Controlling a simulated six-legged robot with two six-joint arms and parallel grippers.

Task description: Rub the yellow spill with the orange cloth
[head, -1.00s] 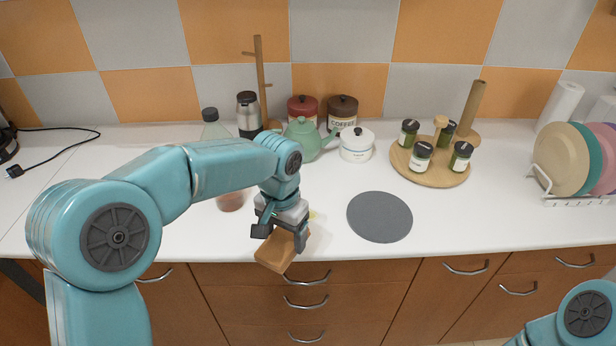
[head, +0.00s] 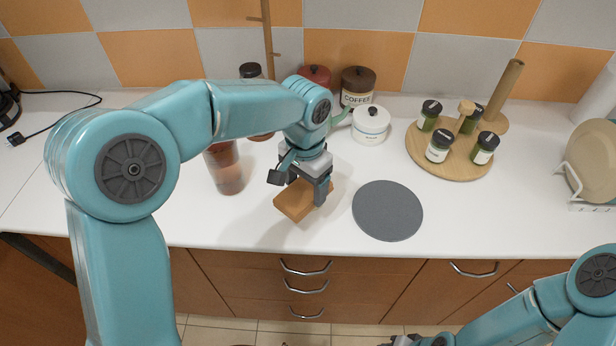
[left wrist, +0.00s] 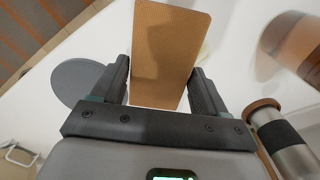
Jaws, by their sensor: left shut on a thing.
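My left gripper (head: 308,190) is shut on the orange cloth (head: 296,203), a flat tan-orange block shape. It holds the cloth over the front part of the white counter, left of the grey round mat (head: 387,211). In the left wrist view the cloth (left wrist: 168,50) stands out between the two fingers. I cannot tell whether it touches the counter. The yellow spill is not visible in the head view; a faint pale-yellow patch (left wrist: 205,50) shows beside the cloth in the left wrist view. My right gripper is barely in view at the bottom edge, its jaws unclear.
A white lidded pot (head: 370,124) and a coffee canister (head: 357,86) stand behind. A wooden tray (head: 419,153) with several jars is at the right. The counter's front edge is close.

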